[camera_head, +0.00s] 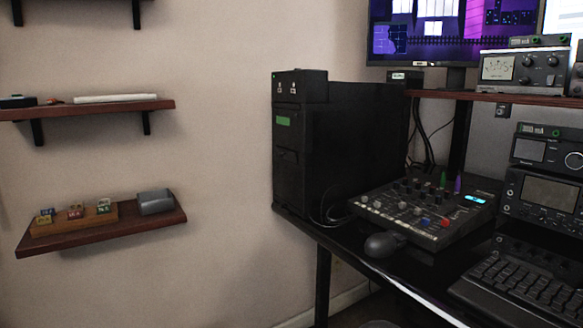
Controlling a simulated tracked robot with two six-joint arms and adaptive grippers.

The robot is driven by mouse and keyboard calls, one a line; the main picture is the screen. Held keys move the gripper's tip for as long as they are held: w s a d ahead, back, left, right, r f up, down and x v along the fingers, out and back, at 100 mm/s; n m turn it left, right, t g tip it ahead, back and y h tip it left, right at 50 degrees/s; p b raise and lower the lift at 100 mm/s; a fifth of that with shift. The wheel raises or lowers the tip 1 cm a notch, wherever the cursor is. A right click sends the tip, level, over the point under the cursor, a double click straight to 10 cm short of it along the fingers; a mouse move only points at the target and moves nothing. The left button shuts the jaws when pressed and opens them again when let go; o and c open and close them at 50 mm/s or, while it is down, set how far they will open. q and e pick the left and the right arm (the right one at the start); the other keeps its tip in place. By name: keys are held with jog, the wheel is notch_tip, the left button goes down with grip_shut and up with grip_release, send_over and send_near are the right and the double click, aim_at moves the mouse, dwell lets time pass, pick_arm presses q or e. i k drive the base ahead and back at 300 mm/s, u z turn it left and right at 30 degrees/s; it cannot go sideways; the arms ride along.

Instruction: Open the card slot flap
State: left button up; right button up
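A tall black cabinet (345,150) stands on the left end of the desk against the wall. Its narrow front has a green label or display (283,121) and a dark panel (288,170) below it. A smaller black box (300,86) with two small light marks sits on top at the front. I cannot tell which of these parts is the card slot flap, or whether a flap is open or shut. Neither of my grippers is in view.
A mixing console (425,208), a dark mouse (384,244) and a keyboard (525,290) occupy the desk. Radio units (541,195) stand at the right. A lower wall shelf (100,232) holds a wooden block with small cards and a grey holder (156,202). Open space lies left of the desk.

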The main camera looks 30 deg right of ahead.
aim_at(290, 155)
jog(key=k, duration=0.8)
jog(key=z, duration=0.05)
jog(key=i, duration=0.1)
jog(key=u, duration=1.95)
jog(key=i, duration=0.35)
jog(key=z, duration=2.25)
jog(key=i, duration=1.3)
jog(key=u, duration=0.1)
